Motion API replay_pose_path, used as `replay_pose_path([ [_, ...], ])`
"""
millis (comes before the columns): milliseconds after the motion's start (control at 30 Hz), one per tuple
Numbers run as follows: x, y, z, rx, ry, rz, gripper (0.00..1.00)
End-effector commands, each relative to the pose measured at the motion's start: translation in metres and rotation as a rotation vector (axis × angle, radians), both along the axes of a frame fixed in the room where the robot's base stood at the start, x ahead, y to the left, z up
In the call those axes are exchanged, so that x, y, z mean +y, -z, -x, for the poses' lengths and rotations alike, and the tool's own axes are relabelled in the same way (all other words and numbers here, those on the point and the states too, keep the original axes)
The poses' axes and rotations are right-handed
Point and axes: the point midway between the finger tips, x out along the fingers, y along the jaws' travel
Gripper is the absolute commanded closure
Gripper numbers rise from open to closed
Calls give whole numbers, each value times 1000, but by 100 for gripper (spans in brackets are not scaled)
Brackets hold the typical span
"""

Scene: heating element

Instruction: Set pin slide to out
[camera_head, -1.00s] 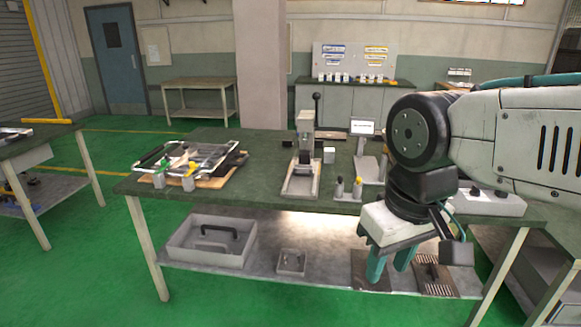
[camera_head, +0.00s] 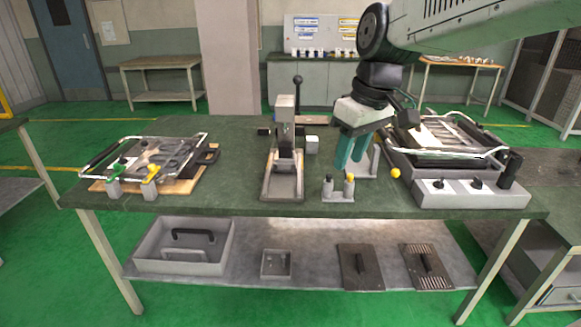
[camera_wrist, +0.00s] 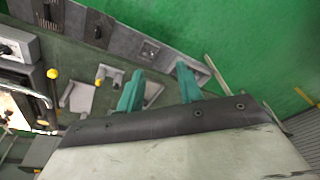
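My gripper (camera_head: 348,164) hangs above the workbench (camera_head: 240,138), behind a small stand with two pegs (camera_head: 338,189). Its two teal fingers point down, stand apart and hold nothing. In the wrist view the gripper (camera_wrist: 160,69) also shows a gap between its fingers. A yellow ball knob (camera_head: 395,173) sits at the left side of the grey heating unit (camera_head: 472,193), to the right of my gripper and apart from it. It also shows at the left of the wrist view (camera_wrist: 52,73). I cannot tell for certain which part is the pin slide.
A lever press (camera_head: 284,150) stands left of my gripper. A metal-framed tray unit (camera_head: 195,143) lies at the bench's left. Below, a lower shelf (camera_head: 320,262) carries a grey bin (camera_head: 184,245) and dark plates (camera_head: 360,266). The bench front between the press and tray unit is clear.

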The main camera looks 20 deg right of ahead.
Motion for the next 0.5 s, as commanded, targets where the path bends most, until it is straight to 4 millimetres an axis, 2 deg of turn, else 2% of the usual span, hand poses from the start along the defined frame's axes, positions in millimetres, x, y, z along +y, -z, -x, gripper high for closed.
replay_pose_path([
  [33,0,2,-32,-7,-52,-8,64],
  [167,1,11,-108,-50,-201,-25,64],
  [200,0,17,-131,-64,-245,-27,64],
  [267,-1,27,-166,-88,-311,-31,64],
  [300,-2,35,-188,-104,-353,-33,64],
  [367,-4,51,-222,-128,-416,-35,64],
  [500,-10,95,-295,-190,-560,-30,64],
])
